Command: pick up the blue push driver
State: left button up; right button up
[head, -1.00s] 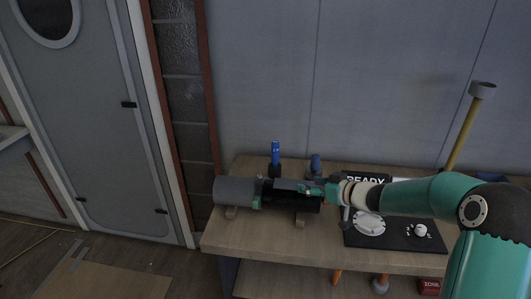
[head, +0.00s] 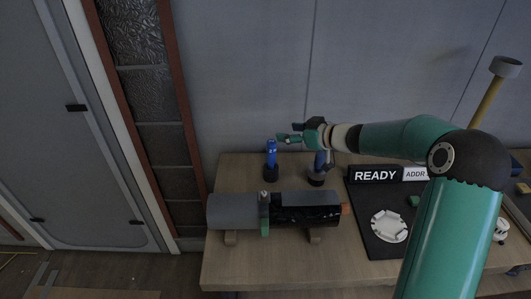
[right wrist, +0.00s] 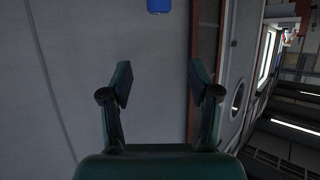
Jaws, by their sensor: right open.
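The blue push driver (head: 271,152) appears to be the slim blue handle standing upright in a dark base at the back left of the bench. A blue piece (right wrist: 158,5), likely the same one, is cut off by the top edge of the right wrist view. My right gripper (head: 289,134) is open and empty, pointing left. In the head view its fingertips are just right of the driver's top; I cannot tell whether they touch. The open fingers also show in the right wrist view (right wrist: 160,85) with nothing between them. My left gripper is out of view.
A second, darker blue tool (head: 318,164) stands in a base, partly under my right gripper. A grey and black cylinder (head: 232,211) lies on wooden cradles in front. A black mat (head: 361,219) with a READY sign (head: 375,176) is at right. The wall is behind.

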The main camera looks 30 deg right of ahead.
aim_at(275, 148)
jog(key=f, duration=0.2)
jog(key=w+f+b, duration=0.1)
jog(key=f, duration=0.4)
jog(key=shift+w+a+f, duration=0.15)
jog(key=shift+w+f, duration=0.15)
jog(key=shift+f, duration=0.1)
jog(key=x, duration=0.6)
jog(key=shift+w+a+f, duration=0.1)
jog(key=shift+w+a, duration=0.05)
jog(key=shift+w, duration=0.1)
grip_shut()
